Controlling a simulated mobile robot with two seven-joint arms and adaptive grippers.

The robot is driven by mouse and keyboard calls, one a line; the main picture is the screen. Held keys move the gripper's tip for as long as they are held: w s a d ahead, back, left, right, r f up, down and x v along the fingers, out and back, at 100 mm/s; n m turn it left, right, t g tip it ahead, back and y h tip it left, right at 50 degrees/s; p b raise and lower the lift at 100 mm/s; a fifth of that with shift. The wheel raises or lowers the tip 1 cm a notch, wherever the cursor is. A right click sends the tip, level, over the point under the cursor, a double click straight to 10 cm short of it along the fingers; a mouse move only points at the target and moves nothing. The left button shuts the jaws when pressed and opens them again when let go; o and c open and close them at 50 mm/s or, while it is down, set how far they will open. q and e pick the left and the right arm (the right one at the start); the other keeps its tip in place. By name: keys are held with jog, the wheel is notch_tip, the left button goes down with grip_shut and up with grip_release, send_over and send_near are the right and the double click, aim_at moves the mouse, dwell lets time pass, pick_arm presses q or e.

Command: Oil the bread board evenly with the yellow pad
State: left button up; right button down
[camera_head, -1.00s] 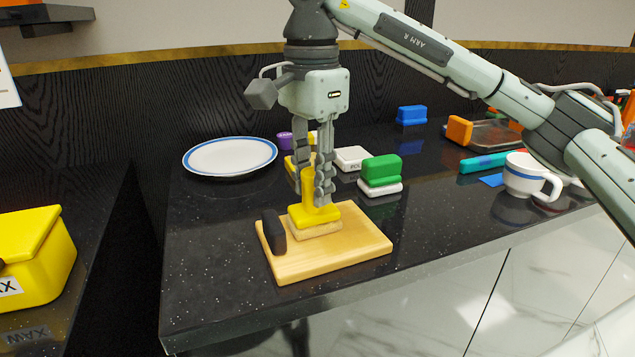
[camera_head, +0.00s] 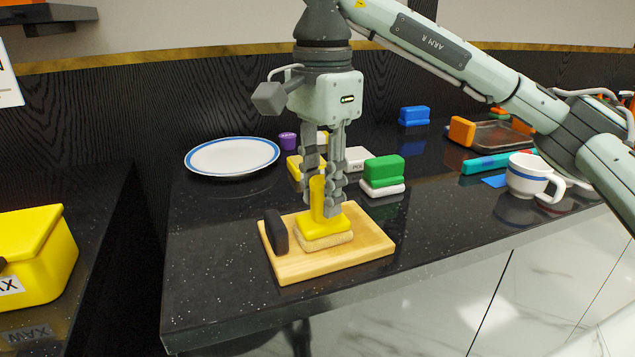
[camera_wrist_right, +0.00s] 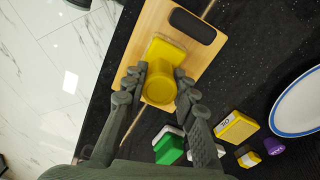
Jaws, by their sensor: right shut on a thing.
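The yellow pad (camera_head: 325,230) has an upright handle, a yellow top and a pale tan underside. It sits on the bread board (camera_head: 290,268), a light wooden board with a dark block (camera_head: 276,232) at its left end. My right gripper (camera_head: 324,196) is shut on the pad's handle from above. In the right wrist view the pad (camera_wrist_right: 160,86) sits between my fingers over the board (camera_wrist_right: 153,28). The pad's underside hides the board beneath it, so I cannot tell how that part looks. My left gripper is not in view.
A white plate with a blue rim (camera_head: 232,157) lies behind the board. A green-topped block (camera_head: 383,171), a white block (camera_head: 356,158) and a white cup (camera_head: 528,177) stand to the right. A yellow box (camera_head: 35,250) is on the left counter, across a gap.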

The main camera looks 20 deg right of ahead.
jog(key=shift+s+d+r, duration=0.1)
jog(key=shift+s, duration=0.95)
jog(key=shift+w, duration=1.55)
jog(key=shift+w+a+p, duration=0.2)
jog(key=shift+w+p, duration=0.25)
jog(key=shift+w, duration=1.1)
jog(key=shift+s+f, duration=0.2)
jog(key=shift+s, duration=0.35)
jog(key=shift+s+d+r+b, duration=0.1)
jog(key=shift+s+b, duration=0.05)
jog(key=shift+s, duration=1.15)
jog(key=shift+s+d+r+b, duration=0.1)
jog(key=shift+s+b, duration=0.05)
jog(key=shift+s, duration=1.1)
jog(key=shift+w+a+f, duration=0.1)
jog(key=shift+w+f, duration=0.1)
jog(key=shift+w, duration=1.35)
jog(key=shift+w+a+r+p, duration=0.1)
jog(key=shift+w+p, duration=0.35)
jog(key=shift+w, duration=1.1)
